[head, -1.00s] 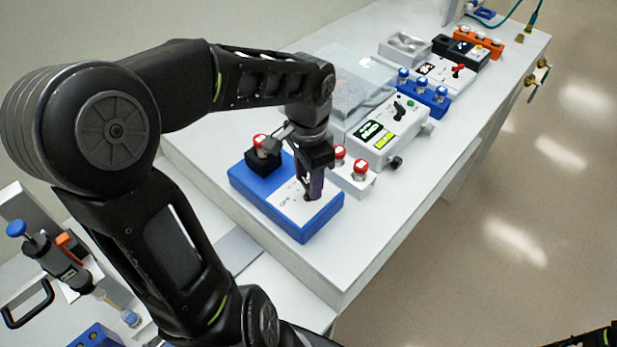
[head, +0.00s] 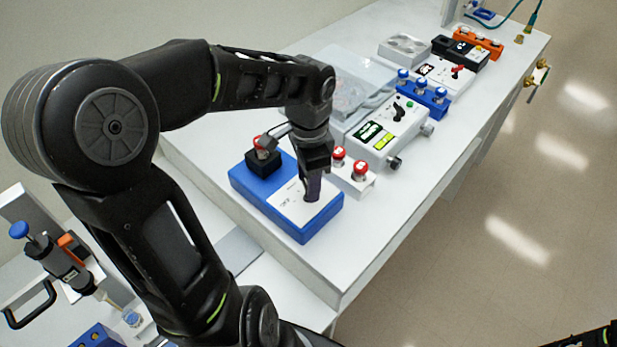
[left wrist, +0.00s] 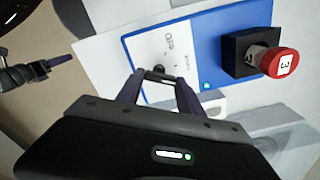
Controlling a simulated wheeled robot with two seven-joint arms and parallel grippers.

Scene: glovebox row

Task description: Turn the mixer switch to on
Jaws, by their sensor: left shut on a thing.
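The mixer (head: 318,227) is a blue box with a white panel at the near end of the bench. A black holder (head: 257,163) on it carries a red-capped vial (head: 262,143), marked 3 in the left wrist view (left wrist: 287,63). My left gripper (head: 313,197) points down at the panel, its fingers (left wrist: 161,88) shut on the small dark switch (left wrist: 160,74). "OFF" is readable on the panel (left wrist: 165,50) beside the switch. A green light (left wrist: 207,86) glows on the blue body. The fingers partly hide the switch, so I cannot tell its exact setting.
A white rack (head: 352,184) with red-capped vials stands just beyond the mixer. A white device with a green display (head: 370,130), a blue rack (head: 424,97) and other devices line the bench.

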